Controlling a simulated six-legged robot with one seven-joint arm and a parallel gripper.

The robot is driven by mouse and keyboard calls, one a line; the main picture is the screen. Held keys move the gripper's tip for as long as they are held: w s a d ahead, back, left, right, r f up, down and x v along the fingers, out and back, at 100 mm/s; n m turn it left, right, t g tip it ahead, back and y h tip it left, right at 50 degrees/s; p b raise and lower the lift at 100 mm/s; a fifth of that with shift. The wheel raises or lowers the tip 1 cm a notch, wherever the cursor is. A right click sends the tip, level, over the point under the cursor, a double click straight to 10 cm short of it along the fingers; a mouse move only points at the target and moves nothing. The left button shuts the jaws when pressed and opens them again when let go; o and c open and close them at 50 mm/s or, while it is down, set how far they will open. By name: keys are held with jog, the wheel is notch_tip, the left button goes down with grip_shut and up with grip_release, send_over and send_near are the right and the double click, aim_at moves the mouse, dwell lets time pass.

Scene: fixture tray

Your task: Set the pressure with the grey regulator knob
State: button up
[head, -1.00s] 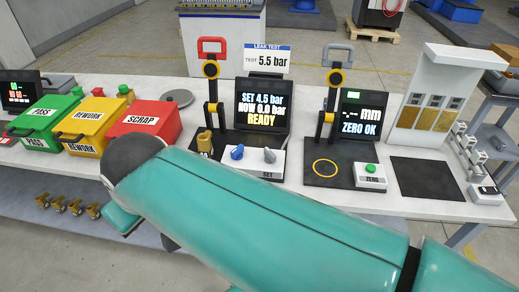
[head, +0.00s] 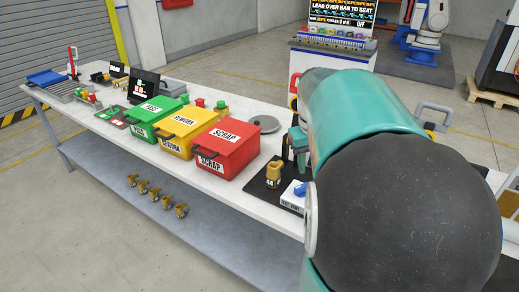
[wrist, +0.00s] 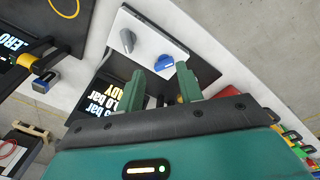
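In the wrist view the grey knob (wrist: 127,40) stands on the white regulator panel (wrist: 150,28), left of the blue knob (wrist: 163,62). My gripper (wrist: 161,76) is open, its two green fingers apart and empty. The blue knob shows just beyond the gap between the fingertips; whether they touch it I cannot tell. The grey knob is outside the gap, up and left.
A brass part (head: 274,175) stands on the dark fixture base. The red scrap bin (head: 228,152), yellow rework bin (head: 182,143) and green pass bin (head: 150,125) stand to its left. In the wrist view a black clamp arm (wrist: 32,52) is at the left.

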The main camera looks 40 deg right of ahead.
jog(key=s+d+m+y, duration=0.1)
jog(key=s+d, duration=0.3)
jog(key=d, duration=0.4)
jog(key=f, duration=1.4)
jog(key=shift+w+d+f, duration=0.15)
jog(key=shift+w+f, duration=0.1)
grip_shut()
